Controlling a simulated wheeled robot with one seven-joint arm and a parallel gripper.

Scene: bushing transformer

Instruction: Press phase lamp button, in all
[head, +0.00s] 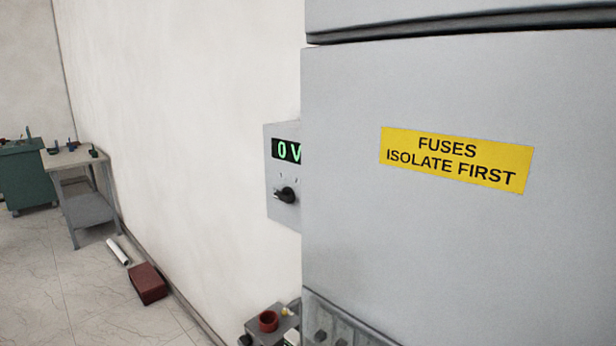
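I see no button that I can make out as the phase lamp button. A grey wall box (274,212) with a green "0 V" display (286,150) and a black rotary knob (286,194) hangs on the wall. Its right side is hidden behind a large grey cabinet (400,255). The cabinet bears a yellow label (455,160) reading "FUSES ISOLATE FIRST". My gripper is not in view.
A grey table (88,207) and a green bench (28,178) stand far left. A dark red box (148,284) and a white tube (118,252) lie on the floor.

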